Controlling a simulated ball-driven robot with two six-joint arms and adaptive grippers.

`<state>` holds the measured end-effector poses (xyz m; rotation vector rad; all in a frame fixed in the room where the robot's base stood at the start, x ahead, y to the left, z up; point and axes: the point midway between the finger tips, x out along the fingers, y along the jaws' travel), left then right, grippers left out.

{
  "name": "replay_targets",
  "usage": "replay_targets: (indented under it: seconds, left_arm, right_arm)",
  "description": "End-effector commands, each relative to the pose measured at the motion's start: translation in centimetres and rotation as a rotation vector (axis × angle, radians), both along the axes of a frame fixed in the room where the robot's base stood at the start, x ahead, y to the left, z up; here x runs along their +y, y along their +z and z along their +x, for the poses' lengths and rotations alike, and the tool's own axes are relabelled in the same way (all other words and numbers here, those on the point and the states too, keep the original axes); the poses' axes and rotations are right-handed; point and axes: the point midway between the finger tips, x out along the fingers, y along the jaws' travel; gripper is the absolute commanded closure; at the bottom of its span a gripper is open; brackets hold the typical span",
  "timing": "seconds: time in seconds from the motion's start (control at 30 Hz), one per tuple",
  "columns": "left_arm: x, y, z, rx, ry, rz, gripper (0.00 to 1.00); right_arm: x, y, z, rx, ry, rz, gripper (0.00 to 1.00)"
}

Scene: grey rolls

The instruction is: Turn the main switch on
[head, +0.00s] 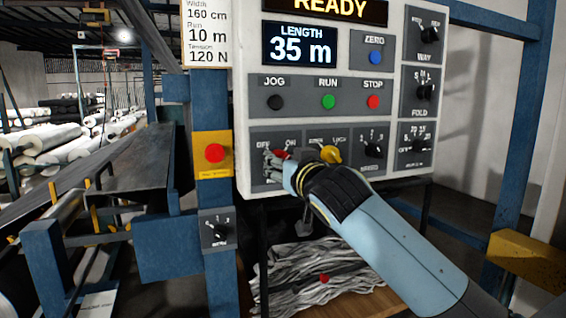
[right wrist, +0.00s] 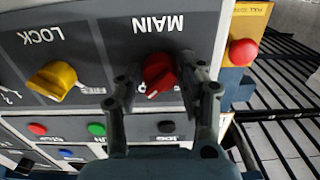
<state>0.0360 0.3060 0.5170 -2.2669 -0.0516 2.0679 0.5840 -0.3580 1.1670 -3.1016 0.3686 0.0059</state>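In the head view the red knob (head: 281,154) is partly hidden by my right gripper, below the OFF and ON labels. My right gripper (head: 275,166) is at the panel, with its fingers on either side of the knob. In the right wrist view the gripper (right wrist: 160,92) is open; one finger overlaps the knob's edge, and contact is unclear. The knob's exact setting is hard to read. My left gripper is not in view.
The yellow lock knob (head: 330,154) is just right of my gripper. Black JOG, green RUN and red STOP (head: 373,102) buttons are above. A red emergency button (head: 215,153) on yellow is left of the panel. The display reads READY and 35 m.

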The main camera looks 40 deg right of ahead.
Motion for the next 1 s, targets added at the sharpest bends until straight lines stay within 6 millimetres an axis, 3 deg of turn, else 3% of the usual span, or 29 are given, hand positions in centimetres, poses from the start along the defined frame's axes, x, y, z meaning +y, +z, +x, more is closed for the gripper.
replay_targets:
  seconds: [0.13, 0.47, 1.0]
  left_arm:
    - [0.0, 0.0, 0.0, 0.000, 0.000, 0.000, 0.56]
    - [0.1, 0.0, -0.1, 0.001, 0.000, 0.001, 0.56]
    - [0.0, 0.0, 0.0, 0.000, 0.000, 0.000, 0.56]
  right_arm:
    - [0.0, 0.1, 0.0, -0.002, 0.000, -0.001, 0.40]
    - [0.1, 0.1, -0.4, -0.003, 0.001, -0.004, 0.40]
    - [2.5, 0.1, -10.4, -0.001, 0.001, -0.002, 0.40]
